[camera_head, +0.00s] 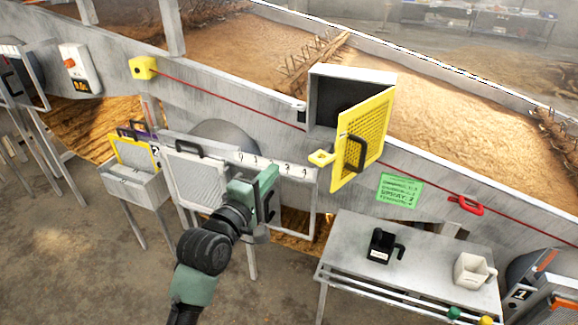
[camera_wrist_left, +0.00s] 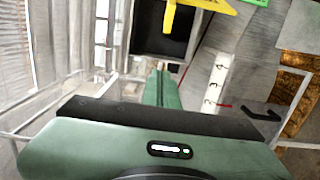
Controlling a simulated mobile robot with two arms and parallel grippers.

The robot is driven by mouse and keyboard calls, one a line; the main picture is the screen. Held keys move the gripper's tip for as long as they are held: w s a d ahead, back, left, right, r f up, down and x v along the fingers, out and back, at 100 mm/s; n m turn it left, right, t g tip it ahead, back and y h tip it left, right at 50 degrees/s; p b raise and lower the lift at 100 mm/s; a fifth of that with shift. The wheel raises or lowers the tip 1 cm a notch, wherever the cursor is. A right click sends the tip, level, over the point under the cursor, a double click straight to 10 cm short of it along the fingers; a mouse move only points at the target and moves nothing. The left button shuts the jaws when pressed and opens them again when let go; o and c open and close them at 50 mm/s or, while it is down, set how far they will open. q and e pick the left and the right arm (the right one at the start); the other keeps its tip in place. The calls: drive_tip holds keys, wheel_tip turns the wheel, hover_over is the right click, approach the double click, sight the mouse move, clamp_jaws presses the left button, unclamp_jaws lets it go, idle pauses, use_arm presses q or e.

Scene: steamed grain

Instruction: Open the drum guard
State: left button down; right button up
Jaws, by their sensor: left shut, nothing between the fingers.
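A white mesh panel (camera_head: 195,182) with a black handle (camera_head: 188,149) hangs in a frame under a numbered rail (camera_head: 270,165), in front of a grey rounded drum (camera_head: 226,134). A yellow mesh door (camera_head: 364,138) with a black handle stands swung open on a grey box (camera_head: 348,75). I cannot tell for sure which of the two is the drum guard. My left gripper (camera_head: 268,200) is shut and empty, in front of the frame, right of the mesh panel. In the left wrist view it (camera_wrist_left: 160,85) points toward the dark box, with the numbered rail (camera_wrist_left: 215,82) to its right.
A red cord (camera_head: 240,105) runs along the trough wall, with a red handle (camera_head: 466,205). A smaller yellow-framed box (camera_head: 135,170) stands at left. Bare floor lies in front.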

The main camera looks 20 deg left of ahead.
use_arm(q)
drive_tip(key=w+d+p, duration=0.1)
drive_tip(key=w+p, duration=0.1)
drive_tip(key=w, duration=0.8)
drive_tip(key=s+d+p, duration=0.1)
drive_tip(key=d, duration=0.1)
drive_tip(key=s+d+p, duration=0.1)
drive_tip(key=shift+s+d, duration=0.15)
drive_tip(key=shift+d, duration=0.2)
drive_tip(key=shift+f, duration=0.1)
